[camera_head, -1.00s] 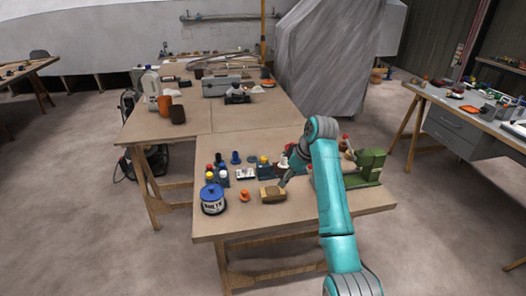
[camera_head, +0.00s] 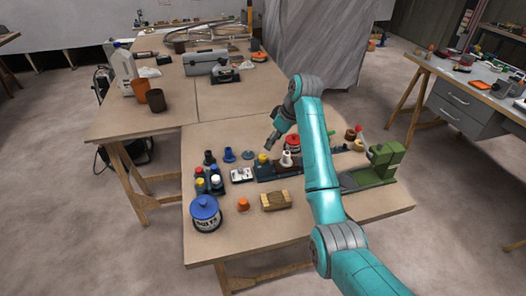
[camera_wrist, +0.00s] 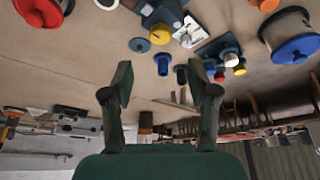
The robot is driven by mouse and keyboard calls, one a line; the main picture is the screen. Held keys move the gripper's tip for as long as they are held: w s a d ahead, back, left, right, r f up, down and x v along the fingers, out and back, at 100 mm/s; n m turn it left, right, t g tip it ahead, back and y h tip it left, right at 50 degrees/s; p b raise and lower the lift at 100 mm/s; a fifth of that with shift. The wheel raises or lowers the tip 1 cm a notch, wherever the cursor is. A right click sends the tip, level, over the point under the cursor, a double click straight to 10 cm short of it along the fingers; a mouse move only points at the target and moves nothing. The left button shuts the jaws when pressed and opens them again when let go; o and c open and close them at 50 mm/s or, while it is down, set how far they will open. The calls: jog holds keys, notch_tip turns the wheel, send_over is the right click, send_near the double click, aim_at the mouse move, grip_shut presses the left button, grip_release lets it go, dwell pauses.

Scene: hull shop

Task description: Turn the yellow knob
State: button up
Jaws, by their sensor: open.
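The yellow knob (camera_head: 263,158) sits on a dark blue box on the near workbench, between a small white device and a white-topped piece. In the wrist view the yellow knob (camera_wrist: 160,36) shows near the top centre, beyond my fingertips. My gripper (camera_head: 271,143) is in the air close above and slightly behind the knob in the head view, apart from it. In the wrist view my gripper (camera_wrist: 158,82) has its two fingers spread with nothing between them. The knob's far side is hidden.
A wooden block (camera_head: 276,201), an orange knob (camera_head: 243,204) and a blue-lidded tin (camera_head: 205,213) stand at the front. A green machine (camera_head: 384,162) stands at right. The bench (camera_head: 240,128) behind the items is mostly clear.

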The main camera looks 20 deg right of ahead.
aim_at(263, 157)
jog(key=x, duration=0.9)
jog(key=shift+a+f, duration=0.1)
jog(key=shift+f, duration=0.2)
jog(key=shift+c, duration=0.2)
grip_shut()
